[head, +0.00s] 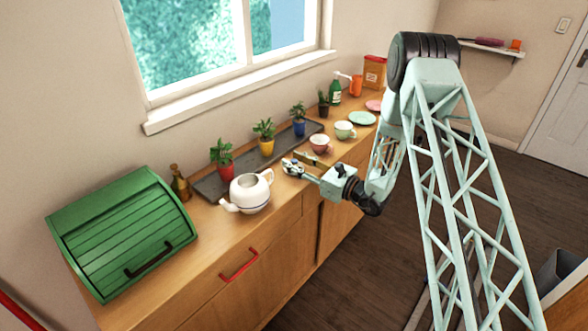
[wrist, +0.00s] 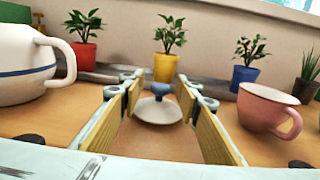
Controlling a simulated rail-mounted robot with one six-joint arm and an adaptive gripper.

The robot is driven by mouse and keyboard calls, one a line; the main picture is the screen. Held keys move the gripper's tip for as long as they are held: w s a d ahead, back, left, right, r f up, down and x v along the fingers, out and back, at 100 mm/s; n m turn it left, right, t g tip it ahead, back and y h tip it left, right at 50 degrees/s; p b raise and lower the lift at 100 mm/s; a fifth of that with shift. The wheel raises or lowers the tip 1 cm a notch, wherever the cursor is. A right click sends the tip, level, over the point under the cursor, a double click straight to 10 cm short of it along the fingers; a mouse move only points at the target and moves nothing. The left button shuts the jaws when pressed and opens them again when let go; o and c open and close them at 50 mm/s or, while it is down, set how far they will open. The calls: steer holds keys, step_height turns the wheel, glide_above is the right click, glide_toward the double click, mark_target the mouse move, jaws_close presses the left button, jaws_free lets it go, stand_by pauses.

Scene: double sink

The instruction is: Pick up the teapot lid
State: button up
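The teapot lid (wrist: 158,110) is white with a blue knob and lies on the wooden counter, straight ahead in the wrist view. My gripper (wrist: 160,92) is open, with one yellow-padded finger on each side of the lid in that picture. I cannot tell whether the fingertips reach the lid. In the head view my gripper (head: 296,164) is low over the counter, right of the teapot, and largely hides the lid. The white teapot (head: 250,194) stands upright without its lid. Its handle side shows at the left of the wrist view (wrist: 28,72).
A pink cup (wrist: 268,106) stands close right of my gripper. Behind the lid is a dark tray (head: 212,184) with potted plants in red, yellow and blue pots. A green bread box (head: 120,235) fills the counter's left end.

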steer(key=shift+w+a, duration=0.1)
steer(key=shift+a, duration=0.05)
steer(key=shift+c, duration=0.2)
stand_by(0.3)
steer(key=c, duration=0.9)
